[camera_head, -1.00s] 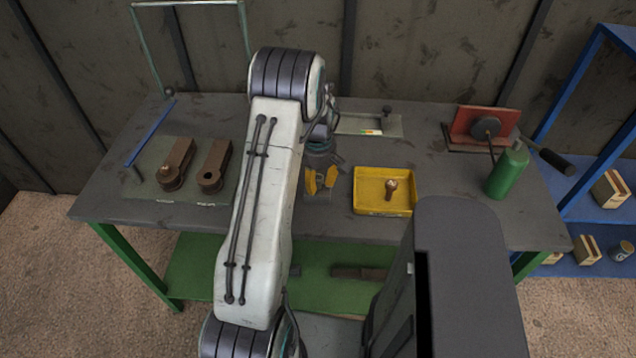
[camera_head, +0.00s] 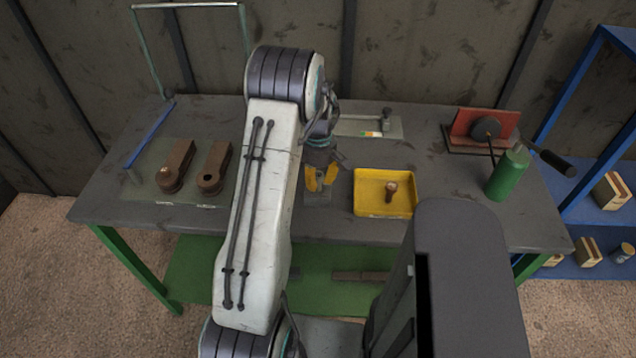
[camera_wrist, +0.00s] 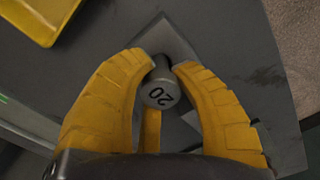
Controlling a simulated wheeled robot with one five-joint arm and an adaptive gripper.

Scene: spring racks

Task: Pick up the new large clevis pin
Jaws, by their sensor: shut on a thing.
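My gripper (camera_wrist: 164,66) is shut on a grey steel pin (camera_wrist: 158,92) in the wrist view. The pin's round head is marked "20" and sits between the two yellow fingers. Its lower end is hidden. A grey plate or block (camera_wrist: 178,42) lies under the pin on the bench. In the head view my gripper (camera_head: 319,179) is low over the middle of the bench, left of the yellow tray. The pin cannot be made out there.
The yellow tray (camera_head: 368,208) holds a brownish pin (camera_head: 391,189). Two brown clevis arms (camera_head: 178,165) (camera_head: 213,170) lie on a mat at the left. A green bottle (camera_head: 507,172) and a red-backed device (camera_head: 466,125) stand at the right. A blue shelf (camera_head: 583,150) is beyond.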

